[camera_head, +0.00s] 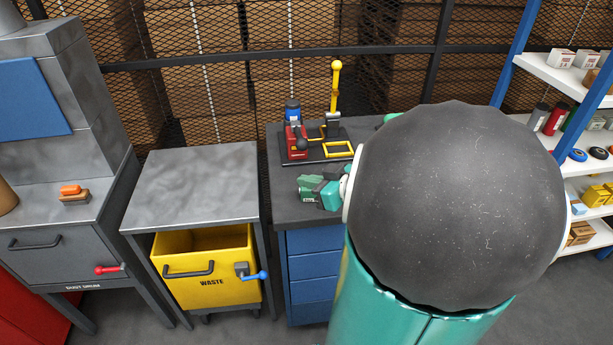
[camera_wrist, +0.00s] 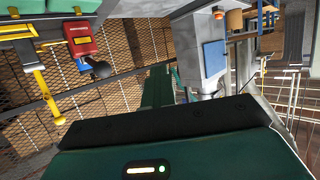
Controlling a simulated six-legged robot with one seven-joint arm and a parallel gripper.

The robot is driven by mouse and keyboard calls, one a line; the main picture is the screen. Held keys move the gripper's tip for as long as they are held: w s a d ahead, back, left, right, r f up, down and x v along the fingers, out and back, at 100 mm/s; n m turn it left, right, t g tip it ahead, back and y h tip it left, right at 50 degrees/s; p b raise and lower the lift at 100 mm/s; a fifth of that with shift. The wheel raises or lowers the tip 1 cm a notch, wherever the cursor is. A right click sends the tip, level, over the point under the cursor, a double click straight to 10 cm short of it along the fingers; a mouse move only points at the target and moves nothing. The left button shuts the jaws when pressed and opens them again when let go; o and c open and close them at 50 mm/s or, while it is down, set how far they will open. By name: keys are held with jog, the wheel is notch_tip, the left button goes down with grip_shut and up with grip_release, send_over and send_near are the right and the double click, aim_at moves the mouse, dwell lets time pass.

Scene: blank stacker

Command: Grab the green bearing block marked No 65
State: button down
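The finger gap does not show clearly. Green shapes (camera_wrist: 72,5) at the top left of the wrist view may be bearing blocks. A green patch (camera_head: 388,119) also shows behind my arm in the head view. I can read no number 65 on any of them, and my arm hides much of the bench.
The press (camera_head: 297,142) has a yellow lever (camera_head: 335,85) standing up close by my gripper. Left are a yellow waste bin (camera_head: 212,270) under a grey table (camera_head: 195,180) and a cabinet. Shelves (camera_head: 560,75) stand right.

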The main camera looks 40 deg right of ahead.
jog(key=shift+s+a+r, duration=0.35)
jog(key=shift+s+a, duration=0.15)
jog(key=shift+s, duration=0.2)
jog(key=shift+s+a+r, duration=0.35)
jog(key=shift+s+a, duration=0.1)
jog(key=shift+s, duration=0.2)
jog(key=shift+c, duration=2.2)
grip_release()
jog(key=shift+s, duration=0.1)
